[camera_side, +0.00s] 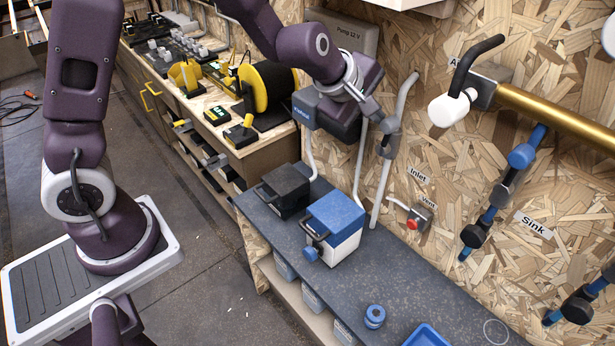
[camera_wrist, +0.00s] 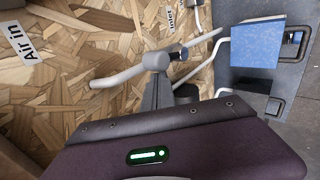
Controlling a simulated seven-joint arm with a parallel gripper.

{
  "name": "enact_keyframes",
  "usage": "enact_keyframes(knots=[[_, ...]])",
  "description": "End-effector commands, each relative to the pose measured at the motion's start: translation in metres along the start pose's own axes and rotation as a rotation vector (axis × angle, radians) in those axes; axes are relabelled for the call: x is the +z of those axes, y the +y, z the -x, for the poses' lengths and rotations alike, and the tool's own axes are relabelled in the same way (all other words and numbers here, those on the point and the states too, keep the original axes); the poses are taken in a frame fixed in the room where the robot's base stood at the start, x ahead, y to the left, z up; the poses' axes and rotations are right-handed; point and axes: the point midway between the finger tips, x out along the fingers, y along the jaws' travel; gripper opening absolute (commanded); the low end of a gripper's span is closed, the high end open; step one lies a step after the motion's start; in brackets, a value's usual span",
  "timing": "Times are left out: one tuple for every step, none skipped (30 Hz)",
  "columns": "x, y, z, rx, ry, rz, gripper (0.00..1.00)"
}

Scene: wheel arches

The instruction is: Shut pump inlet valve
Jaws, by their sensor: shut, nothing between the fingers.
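In the side view, the pump inlet valve (camera_side: 391,125) is a grey fitting on the pale hose running up the wooden wall, left of the "Inlet" label (camera_side: 418,176). My gripper (camera_side: 378,116) is at the valve's left side with its fingers shut and nothing between them. Its fingertips appear close to or touching the valve; I cannot tell which. In the wrist view, the shut fingers (camera_wrist: 157,95) reach up toward the grey fitting and hide part of it. The exact position of the valve's handle is unclear.
A blue-and-white box (camera_side: 337,225) and a black box (camera_side: 284,187) stand on the grey counter below. A red-buttoned vent fitting (camera_side: 414,221) is on the wall to the right. A brass pipe (camera_side: 550,112) with blue valves is farther right. Yellow reels (camera_side: 268,88) stand at left.

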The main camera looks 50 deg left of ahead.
Motion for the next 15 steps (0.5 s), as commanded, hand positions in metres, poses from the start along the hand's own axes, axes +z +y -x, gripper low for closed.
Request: enact_keyframes(knots=[[0.0030, -0.0003, 0.0000, 0.000, -0.001, -0.002, 0.00], [0.0041, -0.0003, 0.0001, 0.000, -0.001, -0.003, 0.00], [0.0053, -0.0004, 0.0001, 0.000, -0.001, -0.002, 0.00], [0.0059, -0.0003, 0.0001, 0.000, 0.000, -0.002, 0.00], [0.0062, -0.0003, 0.0001, 0.000, 0.000, -0.002, 0.00], [0.0065, -0.0003, 0.0001, 0.000, 0.000, -0.001, 0.00], [0.0065, -0.0003, 0.0001, 0.000, 0.000, -0.001, 0.00], [0.0065, -0.0002, 0.0001, 0.000, 0.000, -0.001, 0.00], [0.0065, -0.0002, 0.0001, 0.000, 0.000, -0.001, 0.00], [0.0064, -0.0002, 0.0001, 0.000, 0.000, -0.001, 0.00], [0.0064, -0.0002, 0.0001, 0.000, 0.000, -0.001, 0.00], [0.0064, -0.0002, 0.0001, 0.000, 0.000, -0.001, 0.00], [0.0067, -0.0002, 0.0001, 0.000, 0.000, -0.001, 0.00], [0.0074, -0.0002, 0.0001, 0.000, 0.000, -0.001, 0.00], [0.0091, -0.0003, 0.0001, 0.000, -0.001, -0.002, 0.00]])
